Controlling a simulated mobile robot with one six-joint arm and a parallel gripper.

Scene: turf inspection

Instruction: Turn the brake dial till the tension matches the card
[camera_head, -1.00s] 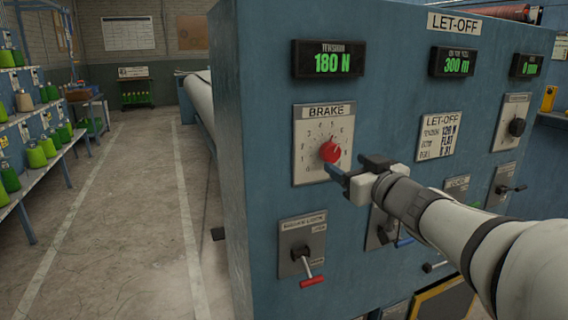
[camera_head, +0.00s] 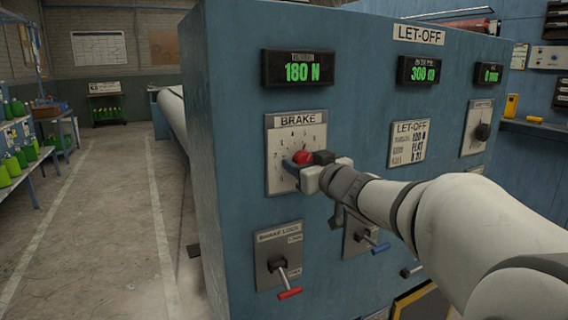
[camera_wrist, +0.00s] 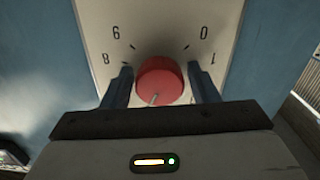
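The red brake dial (camera_head: 303,157) sits on the white BRAKE plate (camera_head: 283,180) on the blue machine front. In the wrist view the dial (camera_wrist: 160,80) is between the two fingers of my gripper (camera_wrist: 161,88), with a gap on each side. My gripper (camera_head: 306,164) is open around the dial and partly hides it in the head view. The tension display (camera_head: 298,68) reads 180 N. The LET-OFF card (camera_head: 409,143) appears to read 120 N for tension; its small print is blurred.
Below the dial is the brake lock lever (camera_head: 286,280) with a red handle. Another dial (camera_head: 482,131) is at the right. Open floor (camera_head: 95,230) lies left of the machine.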

